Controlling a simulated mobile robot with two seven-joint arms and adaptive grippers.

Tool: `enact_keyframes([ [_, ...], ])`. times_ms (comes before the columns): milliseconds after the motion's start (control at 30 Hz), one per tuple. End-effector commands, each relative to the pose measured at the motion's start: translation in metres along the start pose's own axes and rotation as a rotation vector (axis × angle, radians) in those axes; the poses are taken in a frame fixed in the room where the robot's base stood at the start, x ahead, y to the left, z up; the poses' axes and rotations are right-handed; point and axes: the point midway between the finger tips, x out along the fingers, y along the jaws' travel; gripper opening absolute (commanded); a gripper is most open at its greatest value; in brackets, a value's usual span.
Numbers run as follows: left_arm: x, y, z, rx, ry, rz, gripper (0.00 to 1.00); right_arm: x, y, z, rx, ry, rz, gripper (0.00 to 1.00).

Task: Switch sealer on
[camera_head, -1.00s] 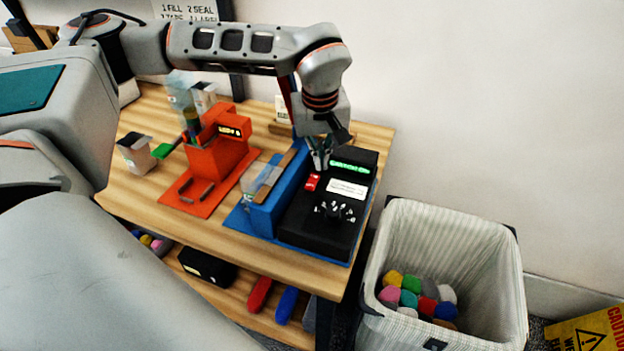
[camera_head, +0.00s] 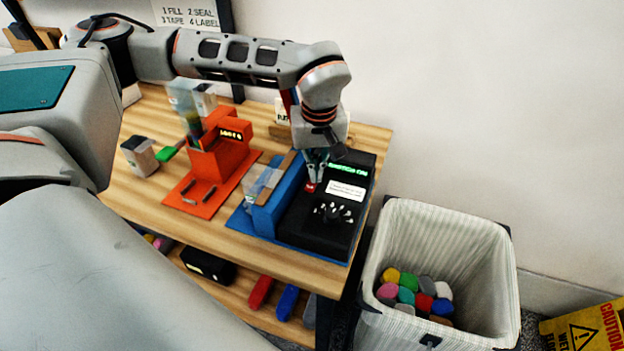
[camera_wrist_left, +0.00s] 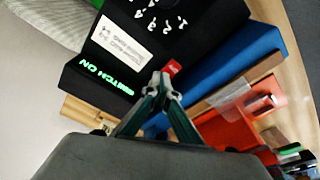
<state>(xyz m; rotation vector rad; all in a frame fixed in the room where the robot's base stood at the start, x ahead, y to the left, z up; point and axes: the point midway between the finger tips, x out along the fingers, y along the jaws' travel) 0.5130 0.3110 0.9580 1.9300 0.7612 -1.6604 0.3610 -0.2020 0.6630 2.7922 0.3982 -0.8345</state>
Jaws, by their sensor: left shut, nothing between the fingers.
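The sealer is a black unit (camera_head: 318,235) on a blue base (camera_head: 262,218) at the right end of the wooden table. It has green lit lettering, a white label (camera_head: 346,190) and a dial ringed with white marks. My right gripper is out of view.
An orange-red machine (camera_head: 220,158) stands left of the sealer, with a white container (camera_head: 139,156) farther left. A striped bin (camera_head: 450,240) holding several coloured pieces stands right of the table. A yellow caution sign (camera_head: 588,328) is at the lower right.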

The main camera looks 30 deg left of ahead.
Motion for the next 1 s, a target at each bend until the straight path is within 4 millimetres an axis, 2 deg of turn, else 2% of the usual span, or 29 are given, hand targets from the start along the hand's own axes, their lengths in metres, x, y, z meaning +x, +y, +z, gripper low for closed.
enact_keyframes([
  [100, -0.007, -0.004, 0.002, 0.000, -0.010, -0.013, 0.00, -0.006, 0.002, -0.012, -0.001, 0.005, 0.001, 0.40],
  [400, -0.033, -0.003, -0.006, -0.005, -0.003, -0.006, 0.00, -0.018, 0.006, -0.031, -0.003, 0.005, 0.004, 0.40],
  [533, -0.039, -0.002, -0.007, -0.006, -0.002, -0.005, 0.00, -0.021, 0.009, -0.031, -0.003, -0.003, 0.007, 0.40],
  [1000, -0.039, -0.002, -0.008, -0.007, 0.000, -0.003, 0.00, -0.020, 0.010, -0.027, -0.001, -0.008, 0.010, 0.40],
])
